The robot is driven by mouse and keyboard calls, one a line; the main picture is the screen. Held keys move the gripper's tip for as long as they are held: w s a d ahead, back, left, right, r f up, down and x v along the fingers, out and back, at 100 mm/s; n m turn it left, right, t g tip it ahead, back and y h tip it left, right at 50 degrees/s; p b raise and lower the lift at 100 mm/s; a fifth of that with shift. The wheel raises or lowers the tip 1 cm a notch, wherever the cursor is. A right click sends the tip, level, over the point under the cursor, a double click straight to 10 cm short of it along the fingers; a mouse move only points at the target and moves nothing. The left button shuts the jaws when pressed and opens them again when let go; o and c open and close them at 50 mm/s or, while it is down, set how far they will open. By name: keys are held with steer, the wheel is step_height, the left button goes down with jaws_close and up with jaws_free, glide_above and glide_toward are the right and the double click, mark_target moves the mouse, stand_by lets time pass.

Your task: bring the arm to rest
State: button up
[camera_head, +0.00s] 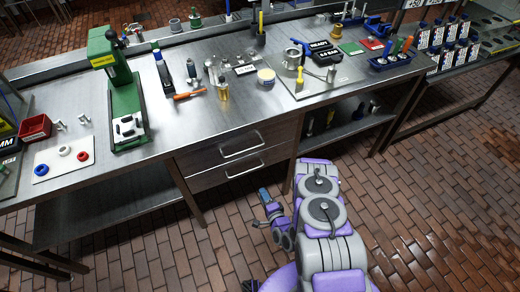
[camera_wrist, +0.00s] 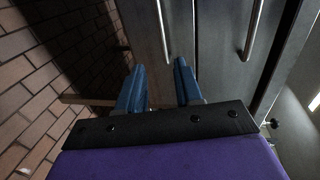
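My arm, purple and grey with round joints, reaches out over the brick floor in front of the metal workbench (camera_head: 225,119) in the head view. My gripper (camera_head: 264,195) shows small beside the arm, below the drawers. In the wrist view its two blue fingers stand apart with nothing between them, so my gripper (camera_wrist: 160,66) is open and empty. The fingers point towards the grey drawer fronts (camera_wrist: 210,25). The exact gap between fingertips and drawers is hard to tell.
Two drawers with bar handles (camera_head: 241,146) sit under the bench. A green press (camera_head: 124,95), a red bin (camera_head: 35,128) and a blue tool holder (camera_head: 390,62) stand on top. A lower shelf (camera_head: 340,134) holds small items. The brick floor (camera_head: 455,205) at the right is clear.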

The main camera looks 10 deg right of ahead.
steer(key=w+r+n+g+h, duration=0.1)
steer(key=w+r+n+g, duration=0.5)
steer(key=w+r, duration=0.45)
steer(key=s+d+r+n+g+h, duration=0.1)
steer(key=s+d+r+n, duration=0.15)
steer(key=r, duration=0.55)
steer(key=s+d+r+n+g+h, duration=0.2)
steer(key=s+d+r, duration=0.1)
steer(key=r, duration=0.5)
steer(key=s+d+r+n+g+h, duration=0.15)
steer(key=s+r+g, duration=0.25)
steer(key=s+r, duration=1.25)
steer(key=s+r+n+g, duration=0.1)
steer(key=s+r, duration=0.2)
steer(key=s, duration=0.8)
steer(key=s+r+n+g, duration=0.1)
steer(key=s+r+g, duration=0.1)
steer(key=s, duration=0.8)
steer(key=shift+s+a+r+g+y, duration=0.2)
steer(key=shift+s+r+g+y, duration=0.15)
steer(key=shift+r, duration=0.35)
